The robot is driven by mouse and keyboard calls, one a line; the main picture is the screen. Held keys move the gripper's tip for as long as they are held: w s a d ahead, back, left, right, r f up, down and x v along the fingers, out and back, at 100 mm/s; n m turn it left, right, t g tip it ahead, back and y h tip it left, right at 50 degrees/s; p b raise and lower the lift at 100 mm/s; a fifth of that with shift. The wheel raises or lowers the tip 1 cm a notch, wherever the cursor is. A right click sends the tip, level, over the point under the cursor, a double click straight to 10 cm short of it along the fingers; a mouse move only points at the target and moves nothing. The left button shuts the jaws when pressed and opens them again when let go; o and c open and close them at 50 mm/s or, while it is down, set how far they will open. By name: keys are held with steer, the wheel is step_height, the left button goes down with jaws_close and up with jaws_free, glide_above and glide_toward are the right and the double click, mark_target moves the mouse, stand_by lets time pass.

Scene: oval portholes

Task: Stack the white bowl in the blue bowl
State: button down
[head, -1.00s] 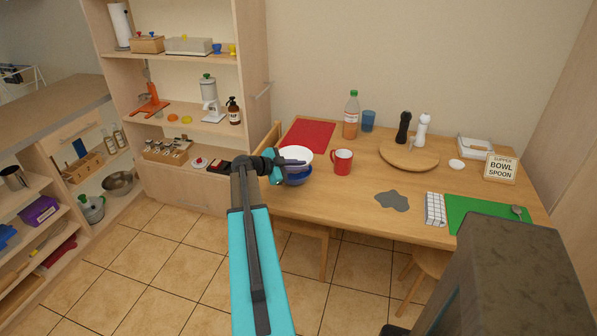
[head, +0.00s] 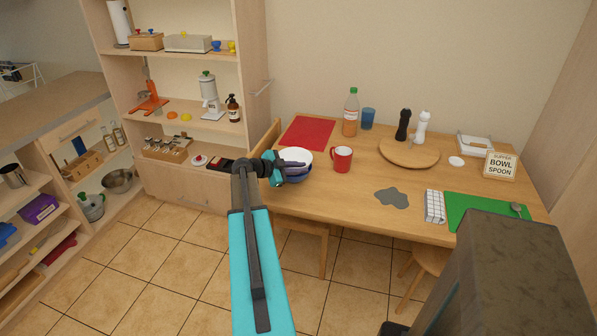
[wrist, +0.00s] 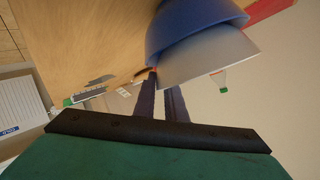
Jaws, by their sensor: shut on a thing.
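The white bowl (head: 300,155) is at the left end of the table, directly over the blue bowl (head: 301,176), with its lower part inside it. In the wrist view the white bowl (wrist: 212,58) stands out past the rim of the blue bowl (wrist: 195,20). I cannot tell whether it rests on the blue bowl's bottom. My gripper (head: 291,164) comes in from the left. In the wrist view my gripper's fingers (wrist: 162,88) are shut on the white bowl's rim. The arm hides part of the blue bowl's left side.
A red mug (head: 342,159) stands close to the right of the bowls. A red mat (head: 307,131) lies behind them, with a bottle (head: 351,115) and a blue cup (head: 367,118) farther back. A grey patch (head: 391,198) lies at the front of the table (head: 330,195).

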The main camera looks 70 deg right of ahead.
steer(key=shift+f+b, duration=0.4)
steer(key=shift+b, duration=0.5)
steer(key=c, duration=1.8)
jaws_free()
steer(key=shift+o, duration=0.2)
steer(key=shift+r+p, duration=0.4)
steer(key=shift+p, duration=0.4)
steer(key=shift+r+p, duration=0.35)
steer(key=shift+p, duration=0.4)
steer(key=b+v, duration=0.3)
steer(key=v, duration=0.9)
steer(key=shift+f, duration=0.15)
